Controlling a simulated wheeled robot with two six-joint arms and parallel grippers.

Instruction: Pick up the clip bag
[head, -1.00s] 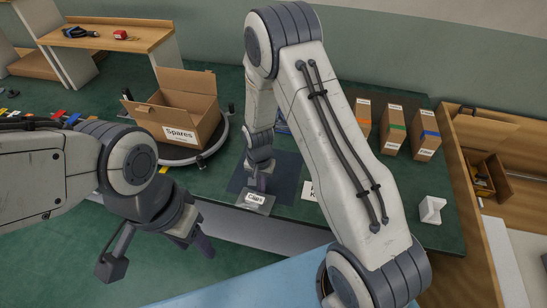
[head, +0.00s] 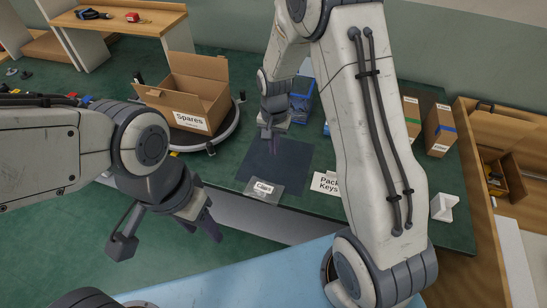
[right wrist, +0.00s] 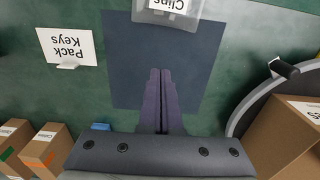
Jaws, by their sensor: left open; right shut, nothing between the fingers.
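The clip bag (head: 263,188), a clear bag with a white "Clips" label, lies at the front edge of a dark mat (head: 284,160) on the green table. In the right wrist view the bag (right wrist: 166,14) shows at the top edge, partly cut off. My right gripper (head: 270,143) is shut and empty over the mat, apart from the bag and behind it. Its closed fingers (right wrist: 160,74) point toward the bag in the right wrist view. My left gripper (head: 211,226) is open and empty, in front of the table at the left.
A "Pack Keys" card (head: 326,183) stands right of the bag. An open "Spares" box (head: 188,100) sits on a round turntable at the left. A blue bin (head: 301,102) is partly hidden behind my right arm. Labelled cartons (head: 437,130) and a white block (head: 444,207) stand at the right.

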